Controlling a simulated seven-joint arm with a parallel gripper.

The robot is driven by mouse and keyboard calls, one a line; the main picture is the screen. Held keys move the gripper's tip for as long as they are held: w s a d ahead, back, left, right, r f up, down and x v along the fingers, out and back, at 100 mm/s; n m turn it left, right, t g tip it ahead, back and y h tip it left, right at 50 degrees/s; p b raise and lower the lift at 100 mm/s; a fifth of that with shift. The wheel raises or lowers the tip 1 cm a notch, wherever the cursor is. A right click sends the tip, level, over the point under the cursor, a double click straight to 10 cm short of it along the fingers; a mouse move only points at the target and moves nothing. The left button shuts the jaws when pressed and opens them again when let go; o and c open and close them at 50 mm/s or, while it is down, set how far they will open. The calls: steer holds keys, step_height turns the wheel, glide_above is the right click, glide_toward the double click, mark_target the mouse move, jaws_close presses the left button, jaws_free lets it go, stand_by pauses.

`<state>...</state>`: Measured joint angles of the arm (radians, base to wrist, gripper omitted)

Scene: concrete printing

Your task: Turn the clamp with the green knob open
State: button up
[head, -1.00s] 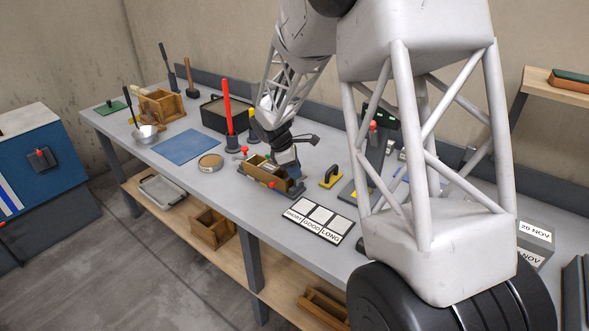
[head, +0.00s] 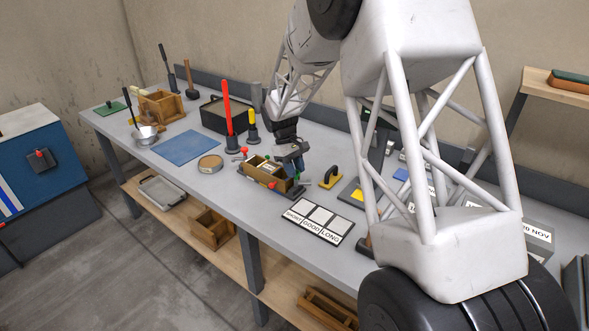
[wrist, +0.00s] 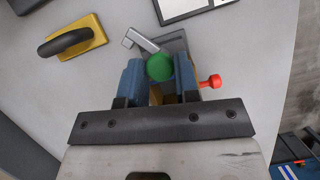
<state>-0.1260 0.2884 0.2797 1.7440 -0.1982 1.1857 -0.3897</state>
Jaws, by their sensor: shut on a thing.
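The green knob (wrist: 160,67) of the clamp shows between the two blue fingers of my gripper (wrist: 159,78) in the wrist view. My gripper is shut on this knob. The clamp's grey metal arm (wrist: 141,40) reaches out beyond the knob, up and left in the picture. In the head view my gripper (head: 296,168) is at the right end of the small wooden mould (head: 255,173) on the bench. Most of the clamp is hidden there by the gripper.
A red knob (wrist: 212,81) is close beside the right finger in the wrist view. A yellow float with a black handle (head: 331,177) and the label board (head: 318,222) lie right of the mould. A red-handled tamper (head: 228,112) stands behind it.

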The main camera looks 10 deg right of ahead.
steer(key=shift+m, duration=0.6)
steer(key=o, duration=0.9)
steer(key=shift+r, duration=0.1)
steer(key=shift+v, duration=3.85)
steer(key=shift+w+d, duration=0.1)
steer(key=shift+d, duration=0.1)
